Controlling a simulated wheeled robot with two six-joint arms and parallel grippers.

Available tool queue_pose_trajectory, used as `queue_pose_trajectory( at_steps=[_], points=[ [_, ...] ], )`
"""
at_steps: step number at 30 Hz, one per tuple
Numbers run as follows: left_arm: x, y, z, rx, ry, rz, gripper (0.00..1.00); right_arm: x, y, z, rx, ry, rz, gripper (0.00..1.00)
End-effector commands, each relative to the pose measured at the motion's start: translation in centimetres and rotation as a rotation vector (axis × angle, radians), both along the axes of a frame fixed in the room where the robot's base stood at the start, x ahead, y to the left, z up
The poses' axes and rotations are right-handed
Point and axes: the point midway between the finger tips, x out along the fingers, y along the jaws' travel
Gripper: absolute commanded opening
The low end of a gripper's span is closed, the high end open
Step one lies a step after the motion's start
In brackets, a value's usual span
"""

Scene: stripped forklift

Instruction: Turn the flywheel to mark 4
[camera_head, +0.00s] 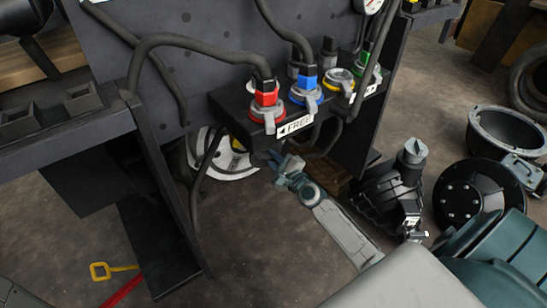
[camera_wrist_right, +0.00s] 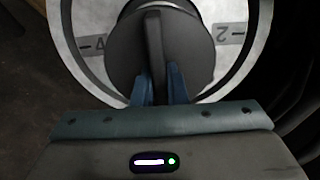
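The flywheel (camera_head: 222,158) has a pale rim and sits low behind the dark panel in the head view, partly hidden by hoses and the connector block. In the head view my right gripper (camera_head: 272,160) reaches beneath the block. My left gripper is not in view.
The connector block carries red (camera_head: 266,98), blue (camera_head: 306,90), yellow and green couplings and a FREE label (camera_head: 295,126). Hoses hang close to the flywheel. Dark machine parts (camera_head: 390,195) lie at the right.

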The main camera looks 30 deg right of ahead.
Motion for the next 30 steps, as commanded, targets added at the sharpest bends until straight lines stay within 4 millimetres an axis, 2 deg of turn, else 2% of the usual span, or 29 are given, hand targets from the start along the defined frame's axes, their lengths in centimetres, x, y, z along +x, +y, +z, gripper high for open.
queue_pose_trajectory(
  at_steps=[1,3,9,10,11,30],
  points=[
    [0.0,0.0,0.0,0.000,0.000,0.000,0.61,0.6,0.0,0.8,-0.002,-0.015,0.000,0.22],
    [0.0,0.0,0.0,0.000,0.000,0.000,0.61,0.6,0.0,0.8,-0.002,-0.015,0.000,0.30],
    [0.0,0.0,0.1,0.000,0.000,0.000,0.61,-0.2,-0.1,0.8,-0.004,-0.015,0.000,0.31],
    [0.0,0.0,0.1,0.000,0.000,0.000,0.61,-0.5,-0.1,0.8,-0.004,-0.015,0.000,0.45],
    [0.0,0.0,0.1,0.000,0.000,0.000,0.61,-0.8,-0.1,0.8,-0.004,-0.015,0.001,0.47],
    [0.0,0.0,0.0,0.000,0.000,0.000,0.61,-7.4,-0.6,0.4,-0.003,-0.009,0.001,0.47]
  ],
)
